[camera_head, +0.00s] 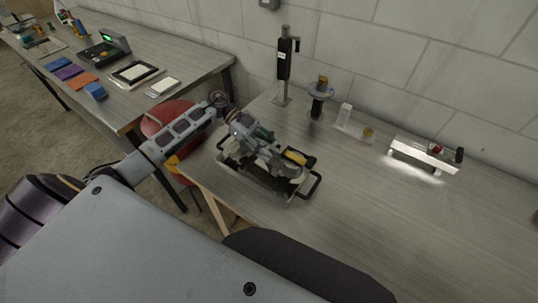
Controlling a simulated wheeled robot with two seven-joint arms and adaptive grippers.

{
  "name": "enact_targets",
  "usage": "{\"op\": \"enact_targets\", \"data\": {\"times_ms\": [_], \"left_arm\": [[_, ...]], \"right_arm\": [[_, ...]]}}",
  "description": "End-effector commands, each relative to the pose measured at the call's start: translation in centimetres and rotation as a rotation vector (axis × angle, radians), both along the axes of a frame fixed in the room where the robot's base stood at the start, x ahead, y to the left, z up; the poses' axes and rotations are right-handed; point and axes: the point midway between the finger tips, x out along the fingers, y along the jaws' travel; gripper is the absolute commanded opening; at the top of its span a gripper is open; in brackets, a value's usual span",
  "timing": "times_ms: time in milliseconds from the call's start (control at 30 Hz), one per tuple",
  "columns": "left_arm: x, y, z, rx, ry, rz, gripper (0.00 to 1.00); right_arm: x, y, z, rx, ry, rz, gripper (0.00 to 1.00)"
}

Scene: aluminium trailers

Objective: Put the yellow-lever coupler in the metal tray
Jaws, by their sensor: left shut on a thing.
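The metal tray (283,193) is shallow with dark handles and sits on the near left part of the right-hand table. My left gripper (277,158) reaches in from the left and is over the tray, its fingers pointing right and down. It is shut on the yellow-lever coupler (295,157), whose yellow lever shows at the fingertips. The fingers hide much of the coupler. I cannot tell whether the coupler touches the tray floor. My right gripper is out of view.
Behind the tray stand a black upright device (285,62) and a dark post with a round flange (319,95). A clear holder (352,123) and a lit white bar-shaped fixture (423,155) are farther right. The table's right front is clear. A red stool (165,120) stands left.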

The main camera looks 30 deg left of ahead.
Motion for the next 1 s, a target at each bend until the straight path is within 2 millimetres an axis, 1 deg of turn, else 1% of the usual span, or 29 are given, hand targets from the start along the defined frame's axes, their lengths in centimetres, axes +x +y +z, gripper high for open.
{"op": "enact_targets", "data": {"times_ms": [333,467,600,733,833,1000], "left_arm": [[0.0,0.0,0.0,-0.003,-0.002,0.000,0.00],[0.0,-0.1,-0.8,-0.005,-0.002,0.000,0.00],[0.0,-0.1,-2.2,-0.004,0.000,0.001,0.00],[0.0,-0.1,-3.2,-0.005,-0.001,-0.001,0.00],[0.0,0.0,-3.6,-0.003,-0.001,-0.001,0.00],[0.0,0.0,-3.6,-0.002,-0.002,-0.001,0.00]], "right_arm": [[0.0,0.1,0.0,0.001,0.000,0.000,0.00],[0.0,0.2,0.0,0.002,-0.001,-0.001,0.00],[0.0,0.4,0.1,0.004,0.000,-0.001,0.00],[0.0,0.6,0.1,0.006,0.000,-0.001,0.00],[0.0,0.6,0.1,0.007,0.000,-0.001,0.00],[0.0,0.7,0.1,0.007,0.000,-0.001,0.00]]}}
